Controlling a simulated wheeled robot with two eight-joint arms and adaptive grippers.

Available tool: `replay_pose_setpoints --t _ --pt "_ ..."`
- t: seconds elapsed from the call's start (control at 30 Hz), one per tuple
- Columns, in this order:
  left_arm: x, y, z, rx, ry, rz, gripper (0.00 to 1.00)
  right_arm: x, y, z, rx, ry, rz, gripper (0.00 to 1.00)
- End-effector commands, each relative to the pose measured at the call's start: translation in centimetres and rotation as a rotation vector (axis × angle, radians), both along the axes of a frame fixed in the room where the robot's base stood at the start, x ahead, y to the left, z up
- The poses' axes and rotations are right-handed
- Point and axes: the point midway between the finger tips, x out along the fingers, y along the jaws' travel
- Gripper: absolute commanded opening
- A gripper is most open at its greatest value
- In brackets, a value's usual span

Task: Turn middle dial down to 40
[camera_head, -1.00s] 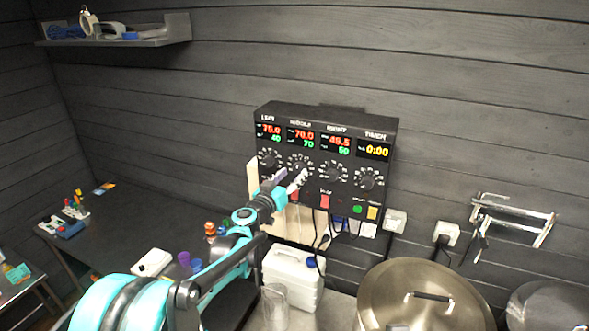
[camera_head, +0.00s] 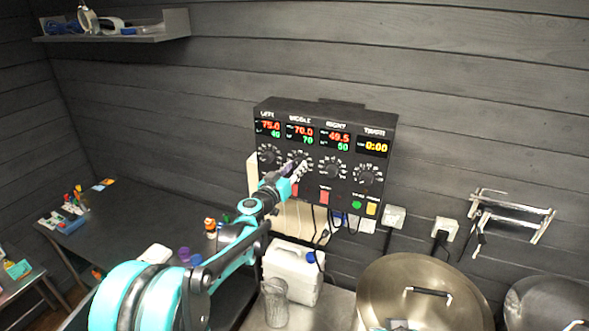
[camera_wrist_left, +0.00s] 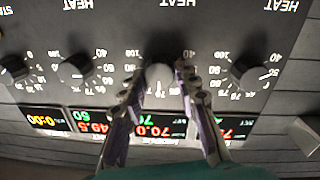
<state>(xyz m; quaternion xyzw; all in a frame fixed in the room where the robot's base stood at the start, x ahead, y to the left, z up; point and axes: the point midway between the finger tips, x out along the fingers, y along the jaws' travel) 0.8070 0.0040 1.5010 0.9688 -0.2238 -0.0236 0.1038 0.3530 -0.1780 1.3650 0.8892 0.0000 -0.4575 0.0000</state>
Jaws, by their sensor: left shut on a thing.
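The black control box (camera_head: 378,150) on the wall has dials for left, middle, right and timer. The middle dial (camera_wrist_left: 158,74) is between the fingertips of my left gripper (camera_wrist_left: 160,78) in the wrist view, where the panel appears upside down. My left gripper (camera_head: 301,167) is shut on this dial and covers most of it in the head view. The middle display (camera_head: 300,134) reads 70.0 in red and 70 in green. The left dial (camera_head: 268,154) and right dial (camera_head: 332,169) stand on either side. My right gripper is not in view.
A red switch (camera_head: 324,197) sits below the dials, near my left gripper. A white canister (camera_head: 293,272), a clear glass (camera_head: 276,303) and a large steel pot (camera_head: 390,285) stand below the box.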

Motion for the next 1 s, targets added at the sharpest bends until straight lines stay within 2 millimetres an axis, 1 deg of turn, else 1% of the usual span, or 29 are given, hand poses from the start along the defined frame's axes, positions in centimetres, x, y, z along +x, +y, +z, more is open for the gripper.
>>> replay_pose_setpoints --t 0.17,0.37,0.7,1.0 --pt "0.0 0.1 -0.2 -0.062 0.025 0.001 0.02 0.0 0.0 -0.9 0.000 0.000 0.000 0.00" --pt "0.0 0.1 -0.4 -0.193 0.079 0.001 0.02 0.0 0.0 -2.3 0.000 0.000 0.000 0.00" --pt "0.0 0.1 -0.4 -0.489 0.202 0.001 0.02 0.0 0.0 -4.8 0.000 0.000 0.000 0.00" --pt "0.0 0.1 -0.5 -0.753 0.311 0.001 0.02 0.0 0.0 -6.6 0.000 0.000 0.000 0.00"
